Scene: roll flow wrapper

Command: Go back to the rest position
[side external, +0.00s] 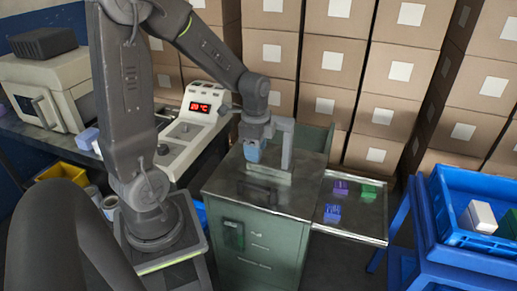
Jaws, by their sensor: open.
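My gripper (254,150) hangs over the top of the green-grey cabinet (258,236), pointing down. It is open. A small bluish part shows at its lower end; I cannot tell whether it is a finger or something behind it. A light grey upright piece (287,148) stands close to the right of the gripper, and I cannot tell whether they touch. On the tray (355,225) to the right lie small purple pieces (340,188), a blue-purple piece (332,213) and a green piece (369,191), all apart from my gripper.
A control panel with a red display (200,107) stands left of the gripper, close to my arm. A blue crate (462,238) holding white boxes (481,218) is at the right. Stacked cartons (340,61) wall off the back. The tray's front part is clear.

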